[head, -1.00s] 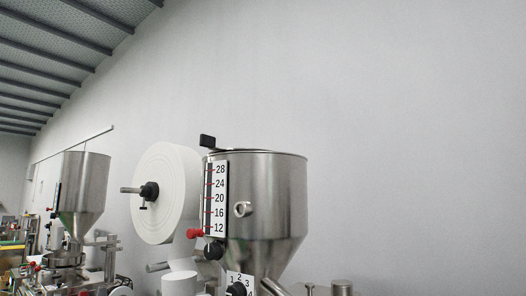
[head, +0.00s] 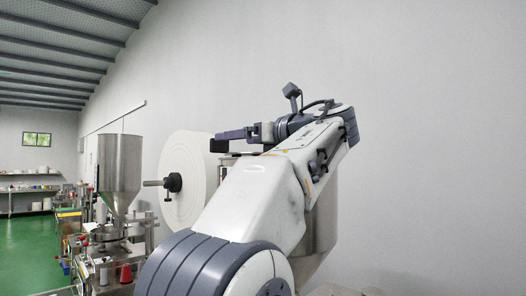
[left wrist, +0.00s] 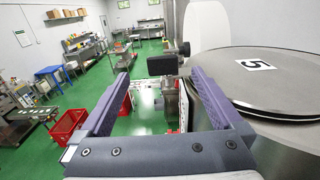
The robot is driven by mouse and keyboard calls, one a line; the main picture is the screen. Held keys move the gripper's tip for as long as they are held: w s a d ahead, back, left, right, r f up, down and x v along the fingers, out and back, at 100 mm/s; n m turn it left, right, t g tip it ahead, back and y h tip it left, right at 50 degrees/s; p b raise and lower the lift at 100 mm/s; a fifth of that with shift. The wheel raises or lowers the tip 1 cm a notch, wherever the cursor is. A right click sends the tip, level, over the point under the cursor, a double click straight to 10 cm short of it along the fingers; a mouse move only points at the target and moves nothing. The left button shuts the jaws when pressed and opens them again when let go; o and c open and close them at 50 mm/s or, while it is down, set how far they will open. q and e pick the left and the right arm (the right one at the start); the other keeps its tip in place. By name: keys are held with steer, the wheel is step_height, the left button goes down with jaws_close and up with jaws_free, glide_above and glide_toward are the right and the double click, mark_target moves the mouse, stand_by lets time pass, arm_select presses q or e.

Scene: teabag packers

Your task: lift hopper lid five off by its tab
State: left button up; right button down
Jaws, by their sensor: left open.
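Hopper lid five (left wrist: 225,62) is a flat grey metal disc with a white label "5", at the right of the left wrist view. It lies on top of the steel hopper (head: 324,215), which is mostly hidden behind my arm in the head view. The lid's black tab (left wrist: 163,65) sticks out on a short stem, and part of it shows in the head view (head: 218,146). My left gripper (left wrist: 162,77) is open, its purple fingers either side of the tab in the picture; I cannot tell whether they reach it. My left gripper also shows in the head view (head: 232,134). My right gripper is out of view.
A large white paper roll (head: 187,170) stands close left of the hopper. Another steel hopper (head: 120,170) stands farther left. Red crates (left wrist: 68,127) sit on the green floor well below. The grey wall behind is bare.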

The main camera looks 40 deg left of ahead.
arm_select(q)
steer(key=a+p, duration=0.3)
steer(key=a, duration=0.3)
steer(key=shift+w+a+r, duration=0.15)
steer(key=shift+w+a, duration=0.05)
steer(key=shift+w, duration=0.25)
jaws_close()
